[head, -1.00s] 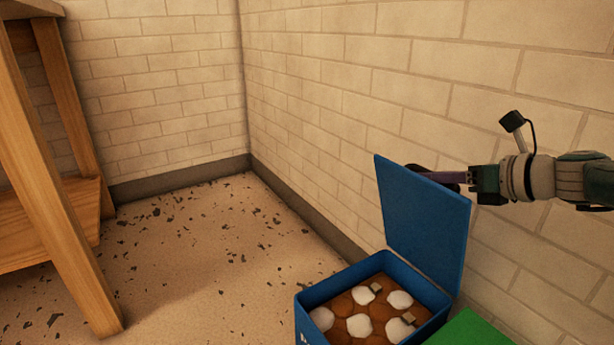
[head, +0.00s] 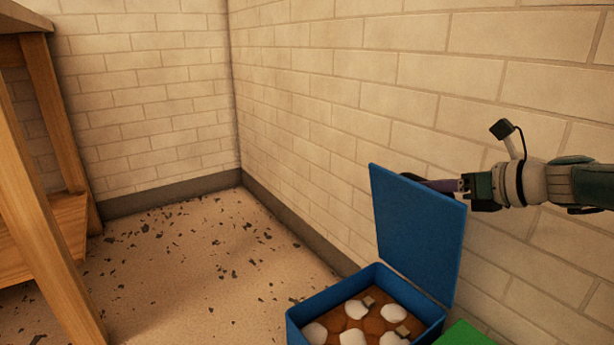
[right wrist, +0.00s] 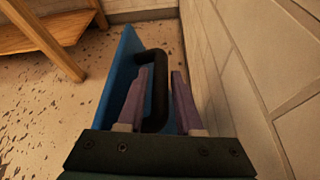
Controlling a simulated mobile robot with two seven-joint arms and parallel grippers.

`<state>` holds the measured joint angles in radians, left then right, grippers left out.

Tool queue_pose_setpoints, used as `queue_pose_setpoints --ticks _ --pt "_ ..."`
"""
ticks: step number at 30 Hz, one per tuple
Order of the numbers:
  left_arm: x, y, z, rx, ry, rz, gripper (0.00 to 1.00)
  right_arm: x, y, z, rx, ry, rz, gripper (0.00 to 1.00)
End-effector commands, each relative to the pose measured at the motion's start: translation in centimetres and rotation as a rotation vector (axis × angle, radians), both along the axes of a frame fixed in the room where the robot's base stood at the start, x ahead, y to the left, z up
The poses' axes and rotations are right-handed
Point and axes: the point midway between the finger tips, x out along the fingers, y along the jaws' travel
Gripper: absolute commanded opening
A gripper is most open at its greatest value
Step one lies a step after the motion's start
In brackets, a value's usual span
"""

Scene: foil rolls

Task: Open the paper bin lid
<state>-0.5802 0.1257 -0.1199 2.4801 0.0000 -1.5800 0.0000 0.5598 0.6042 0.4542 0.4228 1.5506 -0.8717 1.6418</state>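The blue bin (head: 298,322) stands at the bottom of the head view against the brick wall. Its blue lid (head: 418,225) is raised and stands roughly upright, so the inside shows. My right gripper (head: 445,184) is behind the lid, on the wall side, partly hidden by it. In the right wrist view the lid (right wrist: 125,70) is seen edge-on with its black handle (right wrist: 161,85). The purple fingers of the right gripper (right wrist: 163,72) are apart, one on each side of the handle bar, with a small gap at the right finger. My left gripper is not in view.
White and brown pieces (head: 353,338) lie in the bin. A green lid or bin top (head: 470,336) is beside it at the right. The brick wall (head: 340,110) is close behind the gripper. A wooden table (head: 60,120) stands at the left; the speckled floor (head: 190,270) between is clear.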

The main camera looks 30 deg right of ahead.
Motion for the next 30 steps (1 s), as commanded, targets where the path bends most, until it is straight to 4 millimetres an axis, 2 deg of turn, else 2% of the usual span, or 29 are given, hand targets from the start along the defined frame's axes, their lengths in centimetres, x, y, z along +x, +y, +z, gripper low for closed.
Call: queue_pose_setpoints --ticks 5,12,18,23,30 --pt "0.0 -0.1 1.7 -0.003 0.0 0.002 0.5 -1.0 -0.1 0.9 0.001 0.001 0.001 0.35" --pt "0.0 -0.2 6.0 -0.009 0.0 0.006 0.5 -4.8 -0.7 2.9 0.0 0.004 -0.001 0.35" --pt "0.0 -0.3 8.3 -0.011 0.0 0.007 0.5 -7.8 -1.2 3.9 0.001 0.002 0.0 0.35" --pt "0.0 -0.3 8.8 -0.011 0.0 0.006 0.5 -8.9 -1.3 4.0 0.0 0.001 0.0 0.35" --pt "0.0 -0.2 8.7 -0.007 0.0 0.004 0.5 -9.0 -1.4 3.9 -0.001 0.0 0.0 0.35"
